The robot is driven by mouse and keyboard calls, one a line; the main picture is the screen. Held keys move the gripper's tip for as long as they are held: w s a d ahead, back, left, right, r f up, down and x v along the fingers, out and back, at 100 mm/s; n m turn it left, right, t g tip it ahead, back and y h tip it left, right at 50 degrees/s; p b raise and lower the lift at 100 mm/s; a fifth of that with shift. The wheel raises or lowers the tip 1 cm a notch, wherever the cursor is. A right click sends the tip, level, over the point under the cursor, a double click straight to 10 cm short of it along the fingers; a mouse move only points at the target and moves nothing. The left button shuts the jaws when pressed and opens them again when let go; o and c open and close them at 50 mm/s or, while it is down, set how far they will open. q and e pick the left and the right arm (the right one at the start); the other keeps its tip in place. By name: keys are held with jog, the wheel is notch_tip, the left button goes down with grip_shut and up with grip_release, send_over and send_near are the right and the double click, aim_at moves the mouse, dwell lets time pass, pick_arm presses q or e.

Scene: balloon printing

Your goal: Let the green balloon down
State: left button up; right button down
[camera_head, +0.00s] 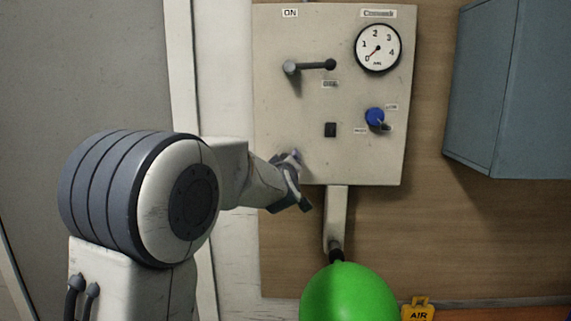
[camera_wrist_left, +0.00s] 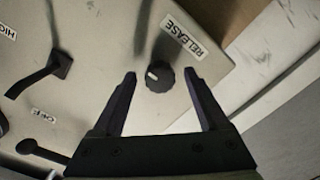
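The green balloon (camera_head: 350,293) is inflated and hangs on the nozzle (camera_head: 336,251) at the bottom of the panel's pipe. My left gripper (camera_head: 296,181) is at the lower left of the grey control panel (camera_head: 330,100). In the left wrist view a round black knob (camera_wrist_left: 160,77) with a white mark sits beside the RELEASE label (camera_wrist_left: 183,38). My left gripper's two fingers are open, one on each side of this knob; I cannot tell whether they touch it. In the head view the gripper hides the knob. My right gripper is not in view.
The panel carries a lever (camera_head: 310,66), a gauge (camera_head: 378,48) with its needle near 0, a blue knob (camera_head: 375,116) and a black switch (camera_head: 330,130). A blue-grey cabinet (camera_head: 515,90) is at the right. A yellow AIR tag (camera_head: 418,312) is at the bottom.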

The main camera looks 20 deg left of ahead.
pick_arm(q)
jog(key=shift+s, duration=0.1)
jog(key=b+v, duration=0.3)
jog(key=v, duration=0.7)
jog(key=shift+s+d, duration=0.1)
dwell(1.1)
